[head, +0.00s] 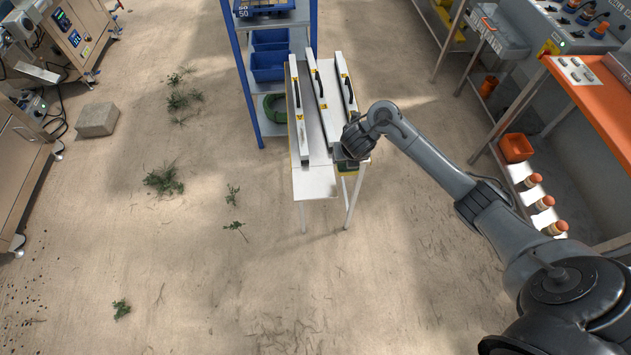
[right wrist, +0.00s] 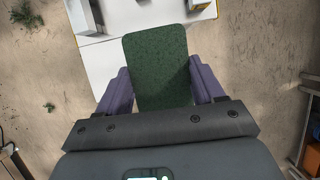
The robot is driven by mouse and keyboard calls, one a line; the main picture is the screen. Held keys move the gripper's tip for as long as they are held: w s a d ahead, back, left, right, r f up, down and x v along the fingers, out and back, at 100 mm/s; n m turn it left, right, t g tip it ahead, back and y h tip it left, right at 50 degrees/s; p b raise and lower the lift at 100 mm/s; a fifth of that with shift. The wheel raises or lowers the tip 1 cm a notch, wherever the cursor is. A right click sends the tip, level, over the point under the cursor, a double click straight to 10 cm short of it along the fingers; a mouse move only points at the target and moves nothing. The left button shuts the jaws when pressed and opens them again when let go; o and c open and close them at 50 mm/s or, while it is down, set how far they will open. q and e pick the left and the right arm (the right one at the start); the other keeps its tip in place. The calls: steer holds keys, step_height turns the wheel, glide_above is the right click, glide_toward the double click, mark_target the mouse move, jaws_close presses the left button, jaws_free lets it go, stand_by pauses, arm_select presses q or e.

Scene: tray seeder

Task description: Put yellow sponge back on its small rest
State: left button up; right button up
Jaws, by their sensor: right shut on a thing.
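In the right wrist view a dark green, rough, rectangular pad face (right wrist: 158,65) fills the space between the two purple fingers of my right gripper (right wrist: 161,80). It appears to be the sponge's scouring side; no yellow face shows. The fingers are shut on its two long sides. In the head view my right gripper (head: 352,156) is at the front right edge of the narrow white table (head: 315,184), with a bit of green just below it. I cannot make out the small rest. My left gripper is not in view.
Long white bars with black handles (head: 301,110) lie along the table. The table's front end is bare. A blue-framed shelf with blue bins (head: 268,66) stands behind. An orange-topped bench (head: 590,95) is at the right. Open sandy floor lies in front.

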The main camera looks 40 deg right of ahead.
steer(key=w+a+f+b, duration=0.1)
steer(key=a+f, duration=0.1)
steer(key=w+a+f+b, duration=0.1)
steer(key=w+a+f, duration=0.1)
steer(key=a, duration=0.1)
steer(key=w+a+f+b, duration=0.1)
steer(key=w+a, duration=0.1)
steer(key=shift+w+a+f+b, duration=0.25)
steer(key=shift+f+b, duration=0.05)
steer(key=shift+f, duration=0.1)
steer(key=shift+w+a+f, duration=0.1)
steer(key=shift+a+f, duration=0.1)
steer(key=shift+a, duration=0.15)
step_height(320, 180, down, 4)
steer(key=b, duration=0.2)
steer(key=shift+b, duration=0.4)
steer(key=shift+r, duration=0.1)
steer(key=shift+d, duration=0.1)
steer(key=shift+f, duration=0.25)
steer(key=o, duration=0.9)
steer(key=shift+o, duration=0.2)
steer(key=shift+r, duration=0.15)
